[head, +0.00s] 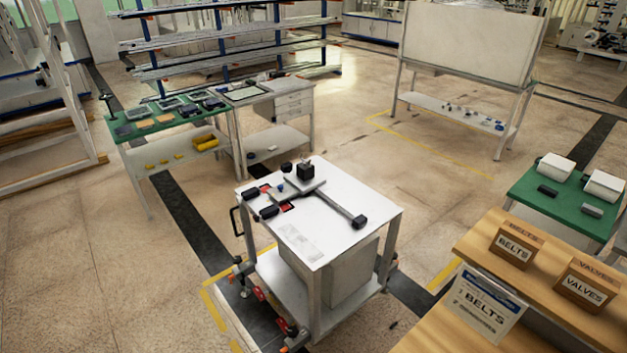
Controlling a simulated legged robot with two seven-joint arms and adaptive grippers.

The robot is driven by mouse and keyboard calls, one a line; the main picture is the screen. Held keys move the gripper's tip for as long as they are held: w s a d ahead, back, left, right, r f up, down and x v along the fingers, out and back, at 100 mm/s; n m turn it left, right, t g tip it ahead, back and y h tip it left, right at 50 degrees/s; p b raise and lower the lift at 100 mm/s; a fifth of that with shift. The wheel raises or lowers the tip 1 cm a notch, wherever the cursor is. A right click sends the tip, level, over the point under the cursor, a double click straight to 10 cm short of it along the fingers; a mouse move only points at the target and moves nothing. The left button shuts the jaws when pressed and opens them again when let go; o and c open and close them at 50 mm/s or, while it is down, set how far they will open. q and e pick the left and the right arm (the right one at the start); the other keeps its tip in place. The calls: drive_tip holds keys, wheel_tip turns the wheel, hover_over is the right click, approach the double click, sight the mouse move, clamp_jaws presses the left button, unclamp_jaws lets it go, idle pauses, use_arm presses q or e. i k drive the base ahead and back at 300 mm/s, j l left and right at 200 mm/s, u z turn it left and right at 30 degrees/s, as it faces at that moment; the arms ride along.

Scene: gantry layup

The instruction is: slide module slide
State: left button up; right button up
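A slide module (338,202) lies on the white top of a wheeled cart (335,248) in the middle of the head view. It looks like a grey rail with a dark block (358,221) at its near right end. A grey plate (300,187) carries an upright dark block (305,171) at the rail's far end. Several smaller black pieces and red patches sit around the plate's left side; their exact joins are too small to tell. Neither of my grippers is in view.
A wooden bench (470,240) at the right bears a BELTS box (514,250), a VALVES box (586,286) and a BELTS sign (484,305). Green-topped tables stand left (135,128) and right (545,215). A whiteboard-like stand (470,45) is behind. Open floor surrounds the cart's left and back.

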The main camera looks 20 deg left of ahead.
sight(304, 179)
drive_tip(key=i+j+z, duration=0.2)
drive_tip(key=j, duration=0.3)
drive_tip(key=i+j+z, duration=0.2)
drive_tip(key=j, duration=0.3)
drive_tip(key=j+z, duration=0.25)
drive_tip(key=j, duration=0.25)
drive_tip(key=j+z, duration=0.2)
drive_tip(key=j, duration=0.35)
drive_tip(key=i, duration=0.05)
